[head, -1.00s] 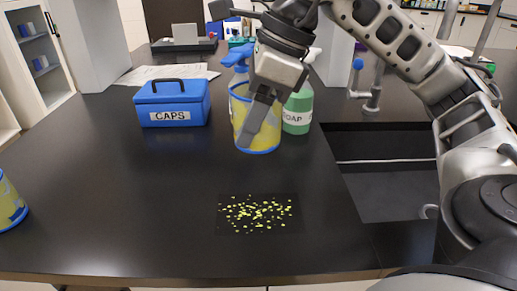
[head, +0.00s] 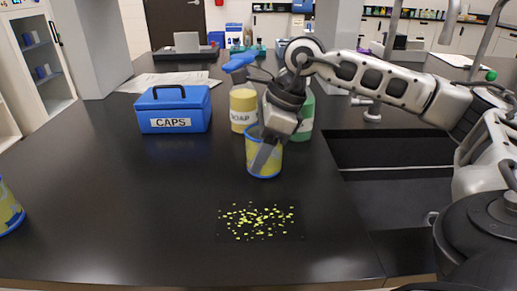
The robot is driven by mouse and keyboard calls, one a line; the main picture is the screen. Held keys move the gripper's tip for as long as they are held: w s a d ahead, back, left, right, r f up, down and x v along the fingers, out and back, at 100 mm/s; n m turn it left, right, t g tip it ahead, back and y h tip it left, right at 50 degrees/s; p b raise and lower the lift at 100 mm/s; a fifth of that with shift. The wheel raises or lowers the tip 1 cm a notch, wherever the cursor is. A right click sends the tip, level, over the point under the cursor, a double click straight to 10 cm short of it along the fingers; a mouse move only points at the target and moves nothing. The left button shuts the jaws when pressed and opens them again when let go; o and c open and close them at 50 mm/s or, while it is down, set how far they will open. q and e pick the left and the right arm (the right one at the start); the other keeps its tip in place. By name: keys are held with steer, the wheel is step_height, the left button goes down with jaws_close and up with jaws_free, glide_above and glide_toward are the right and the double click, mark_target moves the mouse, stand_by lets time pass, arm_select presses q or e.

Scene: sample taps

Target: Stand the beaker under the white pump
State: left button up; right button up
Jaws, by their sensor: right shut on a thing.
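My right gripper (head: 263,156) is shut on a yellow-patterned beaker (head: 274,164) with a blue rim and base. The beaker is roughly upright; I cannot tell whether its base touches the counter. Behind it stands a yellow soap bottle (head: 243,108) with a blue pump (head: 238,62). To the right, partly behind my wrist, is a green bottle (head: 306,118). Its top is hidden by my arm now; the earlier view shows a white pump on it. The beaker is in front of both bottles, nearer the yellow one. My left gripper is not in view.
A similar yellow and blue vessel (head: 9,209) is cut off at the left edge. A blue CAPS box (head: 172,108) stands left of the bottles. A yellow-speckled dark patch (head: 258,222) lies in front. A sink (head: 385,185) opens at right. The left middle counter is clear.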

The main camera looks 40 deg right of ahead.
steer(key=shift+f, duration=0.2)
steer(key=o, duration=0.9)
steer(key=shift+o, duration=0.2)
steer(key=shift+r, duration=0.15)
steer(key=shift+r, duration=0.25)
steer(key=s+d+b, duration=0.1)
steer(key=s+d, duration=0.1)
steer(key=d, duration=0.1)
steer(key=s+d+b, duration=0.1)
steer(key=s+d, duration=0.2)
steer(key=s+d+b, duration=0.1)
steer(key=s+d, duration=0.1)
steer(key=d, duration=0.1)
steer(key=shift+s+r, duration=0.25)
steer(key=shift+r, duration=0.05)
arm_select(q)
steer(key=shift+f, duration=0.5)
arm_select(e)
steer(key=shift+s+d+r, duration=0.1)
steer(key=shift+s+d, duration=0.2)
